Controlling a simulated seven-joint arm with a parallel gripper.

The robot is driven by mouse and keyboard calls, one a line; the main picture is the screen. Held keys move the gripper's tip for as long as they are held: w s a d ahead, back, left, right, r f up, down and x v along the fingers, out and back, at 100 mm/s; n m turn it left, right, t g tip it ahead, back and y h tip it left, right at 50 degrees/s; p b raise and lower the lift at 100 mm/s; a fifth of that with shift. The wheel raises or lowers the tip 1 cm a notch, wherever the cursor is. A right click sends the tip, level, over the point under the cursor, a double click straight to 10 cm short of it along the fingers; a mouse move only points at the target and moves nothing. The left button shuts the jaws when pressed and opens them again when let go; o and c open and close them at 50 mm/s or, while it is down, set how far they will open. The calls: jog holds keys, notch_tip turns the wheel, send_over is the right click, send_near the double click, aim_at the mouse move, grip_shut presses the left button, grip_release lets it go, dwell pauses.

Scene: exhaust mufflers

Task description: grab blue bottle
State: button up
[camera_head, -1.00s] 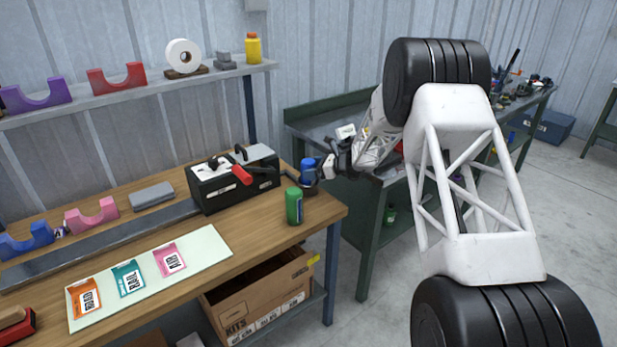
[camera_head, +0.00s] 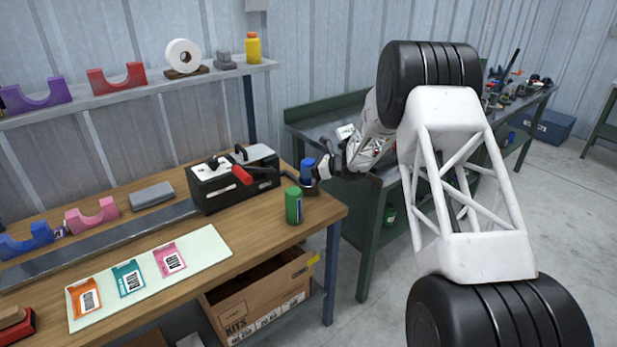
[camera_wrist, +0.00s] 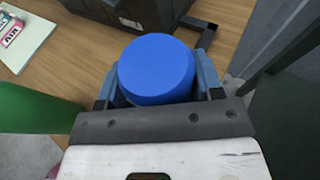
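The blue bottle (camera_head: 307,170) stands upright near the right end of the wooden workbench, behind the green bottle. In the wrist view its round blue top (camera_wrist: 156,69) sits between the two fingers of my gripper (camera_wrist: 158,85), with a finger close on each side. My gripper (camera_head: 314,178) reaches it from the right in the head view. Whether the fingers press on the bottle is hard to tell; they appear beside it. The lower part of the bottle is hidden by the gripper.
A green bottle (camera_head: 293,205) stands close in front, and shows at the left of the wrist view (camera_wrist: 38,112). A black box with a red handle (camera_head: 232,180) is just left. Cards lie on a pale mat (camera_head: 205,243). A green metal bench (camera_head: 372,215) stands right.

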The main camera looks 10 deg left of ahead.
jog(key=c, duration=0.5)
jog(key=shift+o, duration=0.2)
jog(key=shift+r, duration=0.2)
notch_tip(320, 180, up, 10)
jog(key=shift+f, duration=0.15)
dwell(0.6)
